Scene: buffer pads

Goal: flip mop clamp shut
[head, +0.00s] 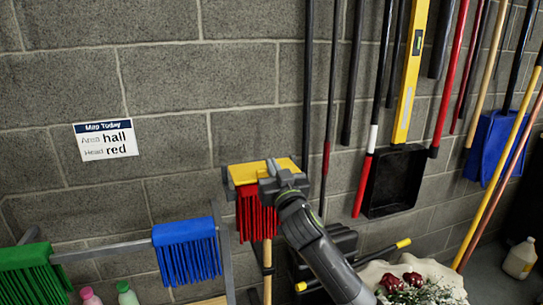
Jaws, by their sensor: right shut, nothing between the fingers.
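The red mop head (257,217) hangs in front of the block wall, with a yellow clamp (247,173) along its top and a wooden handle below. My right gripper (270,175) is shut and empty at the right part of the yellow clamp, hiding some of it. I cannot tell whether it touches the clamp, or whether the clamp is fully closed. A blue mop head (188,252) and a green mop head (32,275) hang to the left. My left gripper is out of view.
A wall sign (105,139) reads "hall" and "red". Long-handled tools, a black dustpan (394,181) and a blue dustpan (492,148) hang at the right. Pink and green bottles (127,294) stand at bottom left. A white planter (448,282) and a jug (520,258) are at bottom right.

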